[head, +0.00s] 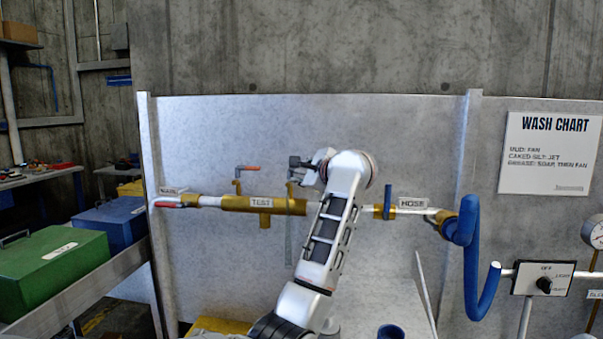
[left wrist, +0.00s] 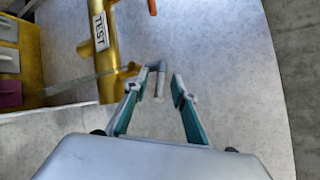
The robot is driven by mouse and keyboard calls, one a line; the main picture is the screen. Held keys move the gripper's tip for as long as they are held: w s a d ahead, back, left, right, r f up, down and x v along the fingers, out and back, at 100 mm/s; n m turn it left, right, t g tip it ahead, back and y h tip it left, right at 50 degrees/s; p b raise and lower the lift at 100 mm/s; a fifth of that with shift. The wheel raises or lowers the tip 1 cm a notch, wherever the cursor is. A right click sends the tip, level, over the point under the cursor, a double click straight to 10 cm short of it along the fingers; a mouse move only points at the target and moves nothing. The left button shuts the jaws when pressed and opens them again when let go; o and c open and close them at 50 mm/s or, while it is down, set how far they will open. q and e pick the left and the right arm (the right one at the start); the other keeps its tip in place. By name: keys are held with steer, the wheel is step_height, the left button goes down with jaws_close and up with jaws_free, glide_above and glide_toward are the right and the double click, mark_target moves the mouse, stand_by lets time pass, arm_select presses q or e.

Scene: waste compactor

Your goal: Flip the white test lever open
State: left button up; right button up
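The brass manifold marked TEST (head: 262,204) runs along the pale back panel, and its label also shows in the left wrist view (left wrist: 99,31). A small pale grey-white lever (left wrist: 159,84) with a darker top sits at the end of a brass stem in the left wrist view. I take it for the test lever. My left gripper (left wrist: 159,79) is open, with one finger on each side of this lever; contact cannot be told. In the head view my left gripper (head: 297,163) is edge-on above the manifold's right end and hides the lever. My right gripper is out of view.
An orange-handled lever (head: 248,168) stands left of my gripper. A blue lever (head: 388,202) is near the HOSE label (head: 412,203), with a blue hose (head: 470,250) to its right. A red handle (head: 172,205) is at the left. Green and blue boxes stand far left.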

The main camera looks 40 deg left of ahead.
arm_select(q)
jaws_close()
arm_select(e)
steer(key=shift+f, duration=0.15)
